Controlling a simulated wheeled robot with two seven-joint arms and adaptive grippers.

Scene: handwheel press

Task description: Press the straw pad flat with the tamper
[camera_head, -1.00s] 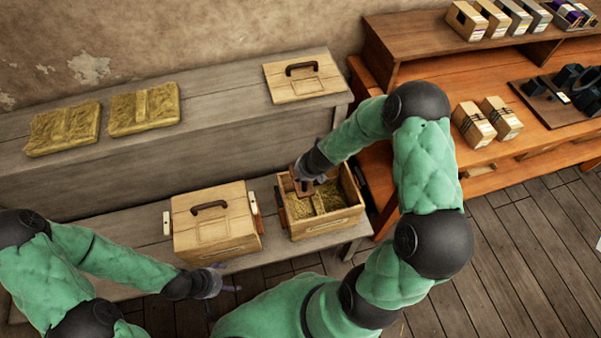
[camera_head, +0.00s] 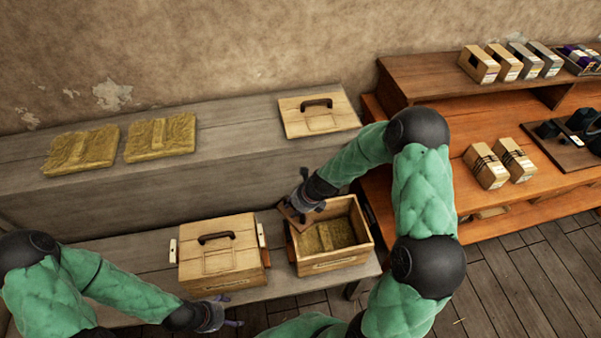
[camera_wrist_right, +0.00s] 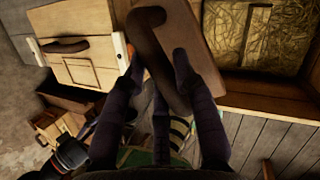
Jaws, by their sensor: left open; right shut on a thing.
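The straw pad (camera_head: 326,236) lies inside the open wooden crate (camera_head: 335,262) on the low bench. It also shows in the right wrist view (camera_wrist_right: 268,38), with a pale strip across it. My right gripper (camera_head: 302,204) is shut on the dark handle of the tamper (camera_head: 287,213), a flat wooden board. The tamper is at the crate's back left corner, over or above the rim, beside the pad rather than over its middle. In the right wrist view the tamper board (camera_wrist_right: 198,48) shows behind the fingers. My left gripper (camera_head: 222,318) is open and empty, in front of the closed crate.
A closed crate (camera_head: 220,262) with a handled lid stands just left of the open one. A loose lid (camera_head: 318,118) and two straw pads (camera_head: 160,138) lie on the higher ledge. An orange shelf (camera_head: 440,125) with boxes stands right. The low bench's left part is clear.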

